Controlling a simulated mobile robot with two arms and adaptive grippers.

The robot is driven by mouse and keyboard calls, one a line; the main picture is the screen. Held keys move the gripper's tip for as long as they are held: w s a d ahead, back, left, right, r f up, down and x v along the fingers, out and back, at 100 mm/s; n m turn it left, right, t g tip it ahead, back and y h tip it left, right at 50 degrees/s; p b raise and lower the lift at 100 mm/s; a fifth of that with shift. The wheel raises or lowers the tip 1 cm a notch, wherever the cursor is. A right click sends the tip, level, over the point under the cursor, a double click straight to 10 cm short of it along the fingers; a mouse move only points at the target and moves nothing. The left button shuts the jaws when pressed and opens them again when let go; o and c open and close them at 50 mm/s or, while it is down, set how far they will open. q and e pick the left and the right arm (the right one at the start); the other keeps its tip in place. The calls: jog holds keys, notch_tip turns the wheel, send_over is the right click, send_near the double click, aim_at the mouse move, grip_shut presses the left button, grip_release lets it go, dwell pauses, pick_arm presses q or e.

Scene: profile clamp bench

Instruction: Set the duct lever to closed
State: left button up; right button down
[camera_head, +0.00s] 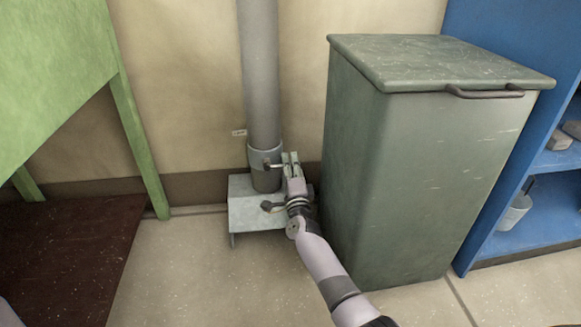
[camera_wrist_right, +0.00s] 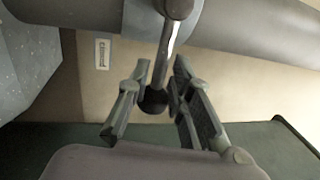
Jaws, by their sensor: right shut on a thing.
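The duct is a grey vertical pipe (camera_head: 260,70) against the wall, with a collar (camera_head: 258,157) low on it. The duct lever (camera_head: 273,165) sticks out from the collar to the right. In the right wrist view the lever (camera_wrist_right: 161,65) is a thin rod ending in a dark ball knob (camera_wrist_right: 154,101). My right gripper (camera_head: 290,160) is at the lever's outer end. Its fingers (camera_wrist_right: 152,100) are on both sides of the knob, shut on the lever. A small wall label (camera_head: 239,132) is left of the collar; it also shows in the wrist view (camera_wrist_right: 102,54). My left gripper is not in view.
A pale metal stand (camera_head: 245,212) is at the pipe's foot. A large green-grey lidded bin (camera_head: 425,180) stands close on the right of my right arm. A blue shelf (camera_head: 535,217) is farther right, a green table (camera_head: 50,60) on the left. Floor in front is clear.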

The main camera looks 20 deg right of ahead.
jog(key=shift+d+f, duration=0.2)
jog(key=shift+f, duration=0.1)
jog(key=c, duration=1.6)
grip_release()
jog(key=shift+f, duration=0.1)
jog(key=shift+c, duration=0.2)
jog(key=o, duration=0.3)
jog(key=shift+a+r, duration=0.1)
jog(key=shift+r, duration=0.1)
